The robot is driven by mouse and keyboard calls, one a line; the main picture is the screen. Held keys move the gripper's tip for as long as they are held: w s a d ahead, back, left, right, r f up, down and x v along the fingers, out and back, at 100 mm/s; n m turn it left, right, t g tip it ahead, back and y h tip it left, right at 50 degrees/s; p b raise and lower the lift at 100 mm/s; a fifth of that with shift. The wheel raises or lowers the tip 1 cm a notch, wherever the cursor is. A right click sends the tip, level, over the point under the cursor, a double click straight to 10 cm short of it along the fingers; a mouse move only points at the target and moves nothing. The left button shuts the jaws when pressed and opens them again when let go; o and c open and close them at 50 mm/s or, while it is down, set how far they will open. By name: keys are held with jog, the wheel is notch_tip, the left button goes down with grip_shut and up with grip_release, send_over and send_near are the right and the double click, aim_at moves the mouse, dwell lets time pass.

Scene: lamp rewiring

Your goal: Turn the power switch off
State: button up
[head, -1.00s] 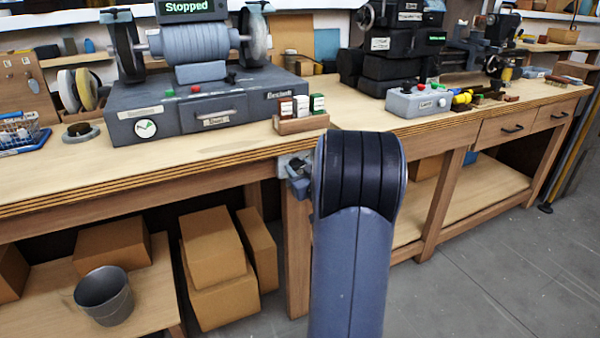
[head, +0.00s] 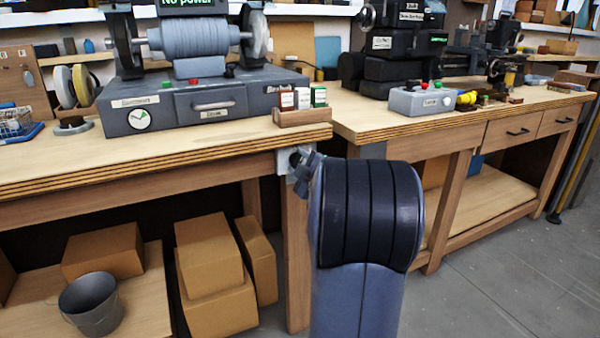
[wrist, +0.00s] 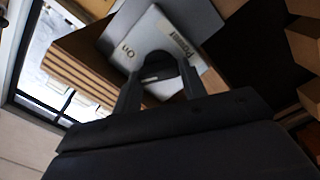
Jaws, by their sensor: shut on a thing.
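The power switch has a pale grey plate (wrist: 150,35) with the words "Power" and "On" in the wrist view. Its dark rounded knob (wrist: 155,66) sits between the fingers of my gripper (wrist: 160,83), which is shut on it. In the head view the switch plate (head: 282,164) shows on the front of the bench by the leg. My gripper (head: 304,170) shows only in part there, against the plate; my arm hides the rest. No "Off" mark can be made out. The display (head: 194,3) on the polishing machine reads "No power".
The polishing machine (head: 170,105) and a small rack of labelled blocks (head: 301,116) stand on the bench above the switch. A grey control box (head: 422,101) is on the right bench. Boxes (head: 208,258) and a bucket (head: 91,303) sit below. Floor at right is clear.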

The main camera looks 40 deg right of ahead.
jog(key=n+b, duration=0.1)
jog(key=n, duration=0.1)
jog(key=n+b, duration=0.2)
jog(key=n, duration=0.1)
jog(key=shift+f+n+b, duration=0.2)
jog(key=shift+n+b, duration=0.1)
dwell(0.5)
jog(key=o, duration=1)
jog(key=shift+r, duration=0.1)
jog(key=p+v, duration=0.2)
jog(key=v, duration=0.8)
jog(key=shift+s, duration=0.4)
